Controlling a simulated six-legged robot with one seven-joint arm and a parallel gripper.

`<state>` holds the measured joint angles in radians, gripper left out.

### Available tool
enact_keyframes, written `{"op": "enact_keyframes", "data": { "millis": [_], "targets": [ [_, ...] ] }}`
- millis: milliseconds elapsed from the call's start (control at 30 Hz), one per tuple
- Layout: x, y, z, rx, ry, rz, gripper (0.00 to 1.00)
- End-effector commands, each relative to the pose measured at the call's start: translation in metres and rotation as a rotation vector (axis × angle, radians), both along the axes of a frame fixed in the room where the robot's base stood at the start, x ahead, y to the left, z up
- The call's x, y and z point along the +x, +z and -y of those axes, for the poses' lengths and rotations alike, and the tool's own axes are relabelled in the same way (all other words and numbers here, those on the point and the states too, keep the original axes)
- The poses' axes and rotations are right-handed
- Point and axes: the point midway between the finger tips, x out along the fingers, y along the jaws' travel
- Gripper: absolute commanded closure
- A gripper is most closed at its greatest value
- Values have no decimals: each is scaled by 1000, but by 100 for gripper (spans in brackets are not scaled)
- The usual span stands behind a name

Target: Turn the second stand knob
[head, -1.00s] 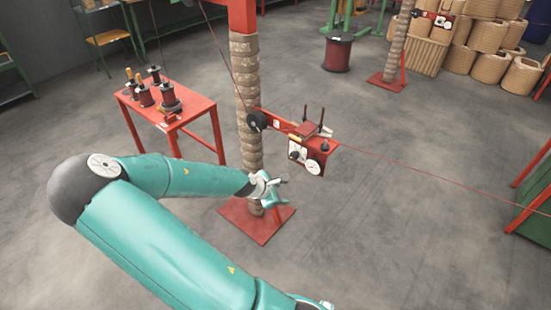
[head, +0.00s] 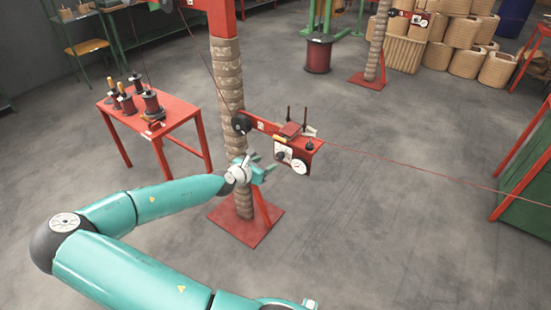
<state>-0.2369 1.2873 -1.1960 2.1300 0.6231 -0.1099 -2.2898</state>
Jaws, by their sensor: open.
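A stand with a wrapped post (head: 229,85) rises from a red base plate (head: 250,234). A red bracket on it carries a tension unit (head: 296,148) with a small dark knob (head: 281,157), a white dial (head: 299,167) and another small dark knob (head: 311,145) at its right. My gripper (head: 266,165) is open and empty, just left of and slightly below the dark knob in the picture, and appears apart from it. A similar stand (head: 377,45) is farther back with its own unit (head: 409,17). Which knob is the second one I cannot tell.
A red table (head: 178,123) with several dark spools stands left of the post. A thin red wire (head: 400,162) runs right from the unit toward a green, red-framed structure (head: 530,170). Stacked tan coils (head: 465,62) stand at the back. The floor between is clear.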

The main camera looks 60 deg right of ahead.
Motion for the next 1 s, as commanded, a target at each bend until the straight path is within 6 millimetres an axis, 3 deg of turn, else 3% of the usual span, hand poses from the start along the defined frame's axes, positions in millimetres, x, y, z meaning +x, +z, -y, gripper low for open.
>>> {"op": "enact_keyframes", "data": {
  "millis": [533,967,1000],
  "targets": [
    [-8,-33,75,0,2,2,48],
    [-9,-37,84,1,5,0,48],
    [-9,-37,84,1,5,0,56]
  ]
}}
